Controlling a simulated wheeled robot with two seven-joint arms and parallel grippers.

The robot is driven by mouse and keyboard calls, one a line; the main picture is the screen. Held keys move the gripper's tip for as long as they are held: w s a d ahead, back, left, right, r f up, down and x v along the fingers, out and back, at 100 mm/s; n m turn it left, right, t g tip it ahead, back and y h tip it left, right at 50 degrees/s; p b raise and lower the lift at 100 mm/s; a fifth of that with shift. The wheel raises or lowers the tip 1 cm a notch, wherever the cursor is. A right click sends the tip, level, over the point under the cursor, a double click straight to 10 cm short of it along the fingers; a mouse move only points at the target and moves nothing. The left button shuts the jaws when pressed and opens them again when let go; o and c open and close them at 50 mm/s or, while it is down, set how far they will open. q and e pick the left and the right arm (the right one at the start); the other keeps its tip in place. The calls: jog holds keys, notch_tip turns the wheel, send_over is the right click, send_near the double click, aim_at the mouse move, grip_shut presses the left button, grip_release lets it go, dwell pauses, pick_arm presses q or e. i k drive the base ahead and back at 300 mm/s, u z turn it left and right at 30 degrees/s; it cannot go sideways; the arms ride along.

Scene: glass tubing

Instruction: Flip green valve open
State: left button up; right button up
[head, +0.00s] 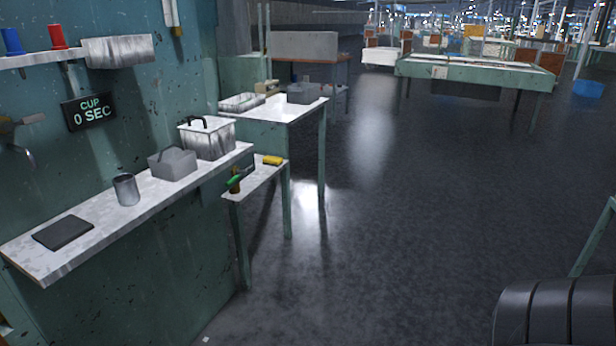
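A small green handle (234,181), which looks like the green valve, sits at the left end of a low side shelf (262,178). It is on a brownish body, with a dark part rising beside it. It is small in the picture, and I cannot tell whether it is open or shut. Neither of my grippers is in the head view.
A long counter (215,163) holds a dark pad (63,232), a metal cup (125,189), a grey caddy (172,164) and a lidded metal box (208,139). A yellow object (273,160) lies on the low shelf. A sign (90,110) reads "CUP 0 SEC". Open floor lies right.

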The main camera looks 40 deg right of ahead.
aim_at(239, 172)
jog(key=z, duration=1)
jog(key=k, duration=0.6)
jog(key=z, duration=1)
jog(key=i, duration=2.05)
jog(key=u, duration=0.8)
